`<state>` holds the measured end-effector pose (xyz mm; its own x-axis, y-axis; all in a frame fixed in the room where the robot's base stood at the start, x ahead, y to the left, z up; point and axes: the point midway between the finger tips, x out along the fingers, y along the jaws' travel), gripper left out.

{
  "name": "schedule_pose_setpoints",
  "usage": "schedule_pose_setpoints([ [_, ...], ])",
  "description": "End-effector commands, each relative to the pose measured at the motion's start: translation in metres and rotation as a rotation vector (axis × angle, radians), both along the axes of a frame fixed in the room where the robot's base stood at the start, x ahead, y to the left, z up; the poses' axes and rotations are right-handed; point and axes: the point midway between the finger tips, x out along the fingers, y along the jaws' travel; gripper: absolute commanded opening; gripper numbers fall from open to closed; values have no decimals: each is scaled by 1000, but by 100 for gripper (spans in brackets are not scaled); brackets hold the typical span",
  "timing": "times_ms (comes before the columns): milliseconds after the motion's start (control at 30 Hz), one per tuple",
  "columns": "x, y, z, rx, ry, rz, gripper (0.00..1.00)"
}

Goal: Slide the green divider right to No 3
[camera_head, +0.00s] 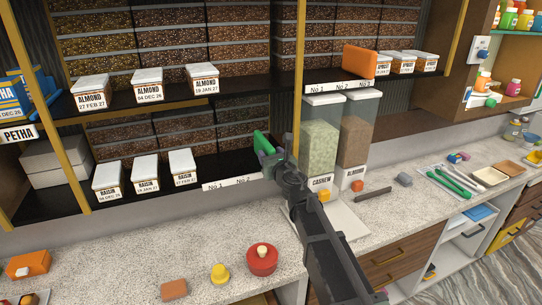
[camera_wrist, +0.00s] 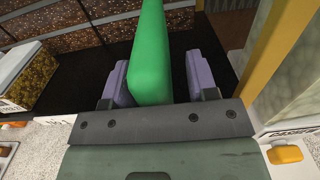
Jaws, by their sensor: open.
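The green divider (camera_head: 262,143) stands upright on the lower dark shelf, just left of the yellow post and near the label strip reading No 1 and No 2 (camera_head: 226,183). In the wrist view the green divider (camera_wrist: 152,55) rises between the two purple finger pads. My gripper (camera_wrist: 160,88) is open around it, with the left pad close to the divider and a wider gap on the right. In the head view my gripper (camera_head: 272,160) partly hides the divider's lower part. A No 3 mark on the lower shelf is not visible; my arm covers that area.
A yellow post (camera_head: 299,75) stands right of the divider. Raisin boxes (camera_head: 183,167) sit left on the same shelf, with bare shelf between. Cashew (camera_head: 320,140) and almond (camera_head: 355,135) dispensers stand on the right. An orange divider (camera_head: 359,61) is on the upper shelf.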

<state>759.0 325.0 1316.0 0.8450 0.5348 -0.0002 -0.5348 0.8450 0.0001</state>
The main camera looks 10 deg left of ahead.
Motion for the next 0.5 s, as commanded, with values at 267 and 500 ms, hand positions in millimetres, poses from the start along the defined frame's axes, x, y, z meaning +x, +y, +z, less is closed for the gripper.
schedule_pose_setpoints([
  [267, -44, -27, 0, 0, 0, -2, 53],
  [500, -87, -55, 0, -1, -1, -1, 53],
])
